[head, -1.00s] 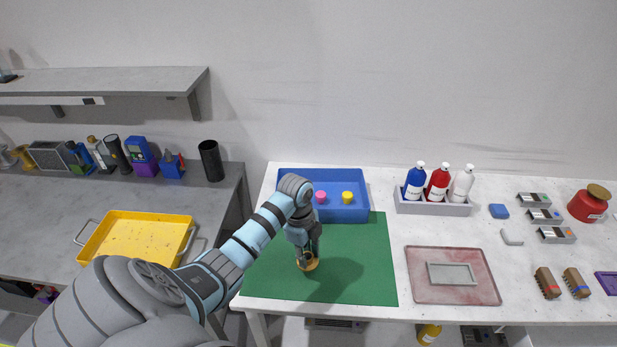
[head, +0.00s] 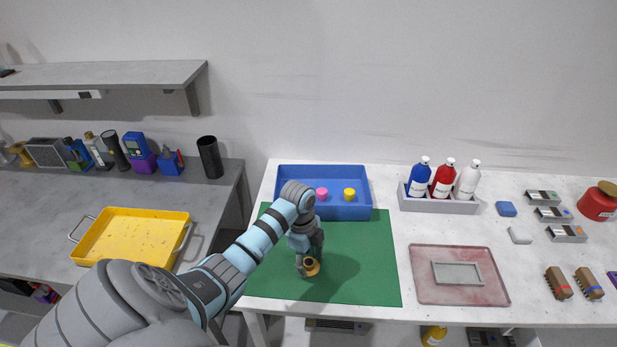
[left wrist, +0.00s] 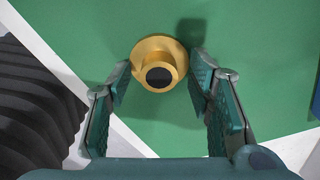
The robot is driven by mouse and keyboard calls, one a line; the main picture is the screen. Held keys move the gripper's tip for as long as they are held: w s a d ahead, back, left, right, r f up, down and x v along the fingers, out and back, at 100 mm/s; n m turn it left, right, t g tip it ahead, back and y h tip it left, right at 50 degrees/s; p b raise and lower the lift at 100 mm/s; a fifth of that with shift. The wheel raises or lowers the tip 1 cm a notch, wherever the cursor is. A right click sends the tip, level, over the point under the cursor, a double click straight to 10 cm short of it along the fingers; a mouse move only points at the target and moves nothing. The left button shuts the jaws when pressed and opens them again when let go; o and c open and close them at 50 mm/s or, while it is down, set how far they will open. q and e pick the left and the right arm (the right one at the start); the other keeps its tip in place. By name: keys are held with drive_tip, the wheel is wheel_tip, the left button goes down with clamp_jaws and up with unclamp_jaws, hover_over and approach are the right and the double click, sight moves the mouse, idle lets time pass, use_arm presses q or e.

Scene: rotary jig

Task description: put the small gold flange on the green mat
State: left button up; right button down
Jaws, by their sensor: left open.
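The small gold flange (head: 312,267) rests on the green mat (head: 360,262), near the mat's front left part. In the left wrist view the flange (left wrist: 158,63) shows a round gold rim and a raised collar with a dark centre, with green mat (left wrist: 85,25) around it. My left gripper (head: 307,268) is low over the mat at the flange. In the left wrist view its fingers (left wrist: 160,90) are spread apart, one on each side of the flange, with green showing between them and it. My right gripper is in neither view.
A blue bin (head: 345,208) with a pink and a yellow piece stands behind the mat. A red tray (head: 430,290) lies to its right, below a rack of bottles (head: 440,204). A yellow tray (head: 130,238) is on the left counter. The mat's right part is clear.

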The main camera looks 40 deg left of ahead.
use_arm(q)
wheel_tip(320, 180, up, 12)
drive_tip(key=a+p, duration=0.1)
drive_tip(key=p, duration=0.1)
drive_tip(key=shift+s+a+r, duration=0.15)
drive_tip(key=shift+a+r, duration=0.05)
